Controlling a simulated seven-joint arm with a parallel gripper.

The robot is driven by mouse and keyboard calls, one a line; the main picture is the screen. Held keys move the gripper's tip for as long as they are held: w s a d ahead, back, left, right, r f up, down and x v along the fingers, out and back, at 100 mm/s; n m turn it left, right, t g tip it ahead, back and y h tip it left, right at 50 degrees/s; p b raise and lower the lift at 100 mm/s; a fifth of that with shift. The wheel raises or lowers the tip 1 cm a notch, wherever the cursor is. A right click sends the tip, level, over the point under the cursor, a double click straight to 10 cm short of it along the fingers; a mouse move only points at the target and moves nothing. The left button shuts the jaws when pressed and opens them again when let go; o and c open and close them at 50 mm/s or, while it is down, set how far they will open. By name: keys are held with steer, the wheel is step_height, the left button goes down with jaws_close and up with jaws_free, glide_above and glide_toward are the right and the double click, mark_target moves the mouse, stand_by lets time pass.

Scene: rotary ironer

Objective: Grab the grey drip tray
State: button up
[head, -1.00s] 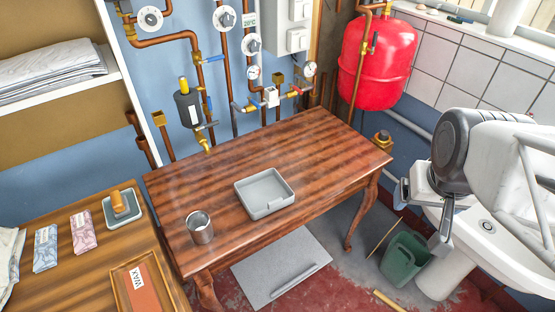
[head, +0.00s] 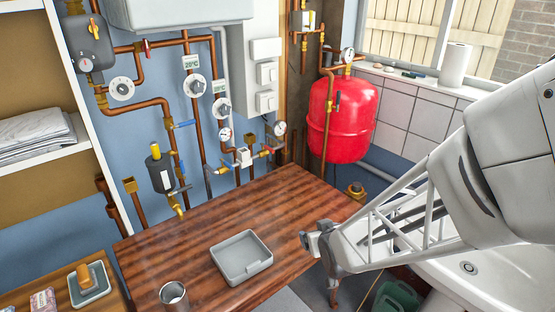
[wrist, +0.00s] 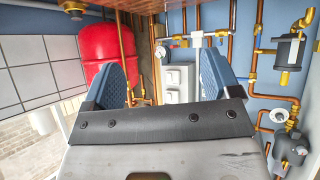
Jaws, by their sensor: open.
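The grey drip tray (head: 242,258) is a shallow, empty, square tray with raised walls. It sits on the wooden table in the head view. My gripper (head: 308,241) is to the right of the tray, near the table's right side, and apart from it. In the wrist view my gripper (wrist: 163,78) shows two blue fingers spread wide with nothing between them. I cannot make out the tray in the wrist view.
A metal cup (head: 174,297) stands left of the tray on the wooden table (head: 190,245). Copper pipes with valves and a red tank (head: 342,118) line the wall behind. A smaller dish (head: 89,290) holds an orange-brown object at the lower left. A sink (head: 485,285) is at right.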

steer(key=a+f+n+t+y, duration=0.2)
steer(key=a+f+y, duration=0.2)
steer(key=a+f, duration=0.5)
steer(key=n+t+y, duration=0.1)
steer(key=n+y, duration=0.1)
steer(key=y, duration=0.3)
glide_toward(254, 266)
steer(key=x, duration=0.2)
steer(key=shift+w+a+f, duration=0.15)
steer(key=shift+a, duration=0.15)
steer(key=shift+x, duration=1.3)
steer(key=shift+w, duration=0.15)
steer(key=shift+x, duration=2.5)
steer(key=shift+c, duration=0.5)
steer(key=c, duration=1)
